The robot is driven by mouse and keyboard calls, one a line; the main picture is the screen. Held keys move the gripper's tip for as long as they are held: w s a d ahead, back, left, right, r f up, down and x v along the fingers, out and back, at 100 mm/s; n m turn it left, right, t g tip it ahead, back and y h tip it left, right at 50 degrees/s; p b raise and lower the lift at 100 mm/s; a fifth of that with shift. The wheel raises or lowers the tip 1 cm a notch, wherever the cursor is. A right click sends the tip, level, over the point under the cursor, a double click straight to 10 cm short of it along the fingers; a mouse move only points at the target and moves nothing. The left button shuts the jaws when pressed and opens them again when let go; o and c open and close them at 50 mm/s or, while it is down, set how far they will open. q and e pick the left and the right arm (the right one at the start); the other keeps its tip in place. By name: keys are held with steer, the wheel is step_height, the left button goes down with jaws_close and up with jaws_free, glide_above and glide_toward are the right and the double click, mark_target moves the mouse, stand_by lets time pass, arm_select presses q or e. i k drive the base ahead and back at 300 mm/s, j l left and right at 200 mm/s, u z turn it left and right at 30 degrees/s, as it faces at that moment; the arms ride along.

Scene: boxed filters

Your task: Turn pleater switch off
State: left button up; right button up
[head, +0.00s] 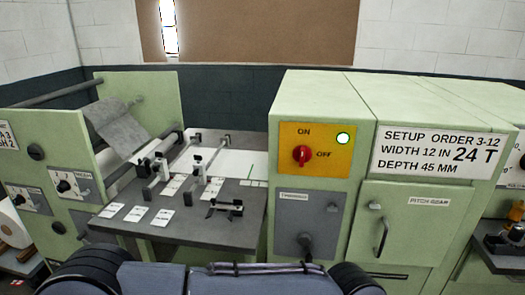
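The pleater switch (302,156) is a red rotary knob on a yellow panel (326,166) on the front of the pale green machine cabinet. ON is printed above it and OFF to its right. The knob's handle looks roughly upright, toward ON, though it is small in the picture. A round pale lamp (343,138) with a green rim is at the panel's upper right and looks lit. Neither of my grippers shows in the head view; only parts of my own body show along the bottom edge. Nothing covers the switch.
A grey panel (309,222) with a dark knob is below the switch. To the right are a setup sign (440,150) and a pitch gear door (400,225) with a protruding handle. A dark work table (190,226) with cards and clamps juts out at left.

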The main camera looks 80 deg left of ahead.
mark_target(302, 154)
steer(key=u, duration=2.35)
